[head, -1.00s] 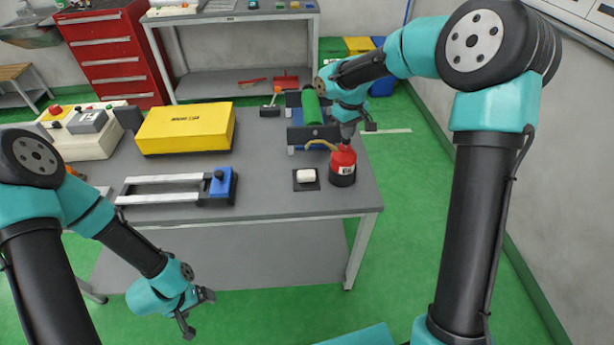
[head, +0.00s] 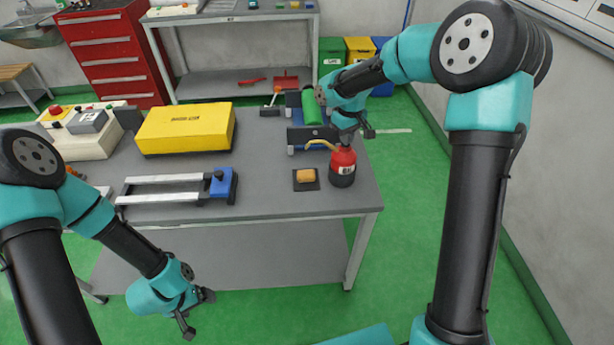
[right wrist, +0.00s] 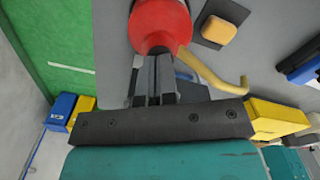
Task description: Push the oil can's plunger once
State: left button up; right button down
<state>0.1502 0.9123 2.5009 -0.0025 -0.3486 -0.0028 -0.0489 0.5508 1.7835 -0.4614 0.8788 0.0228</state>
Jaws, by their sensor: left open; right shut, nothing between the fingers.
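The oil can (head: 343,168) stands upright near the right end of the grey table, with a red top, a darker lower body, a pale label and a yellow curved spout (head: 320,145). The right wrist view shows its red top (right wrist: 160,22) and the spout (right wrist: 212,72). My right gripper (head: 347,139) is over the can's top, shut and empty, fingers (right wrist: 157,62) pointing at it. The plunger is hidden, and I cannot tell whether the fingertips touch it. My left gripper (head: 196,312) is open and empty, low in front of the table.
An orange-yellow sponge (head: 306,175) lies on a dark square pad (head: 306,186) left of the can. A green roller (head: 311,107) stands behind. A yellow box (head: 186,128) and a blue-ended frame (head: 222,186) are further left. Bare tabletop (head: 262,165) lies between.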

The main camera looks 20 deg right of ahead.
jog(key=shift+r, duration=1.75)
jog(key=shift+r, duration=0.15)
jog(key=shift+r, duration=2.85)
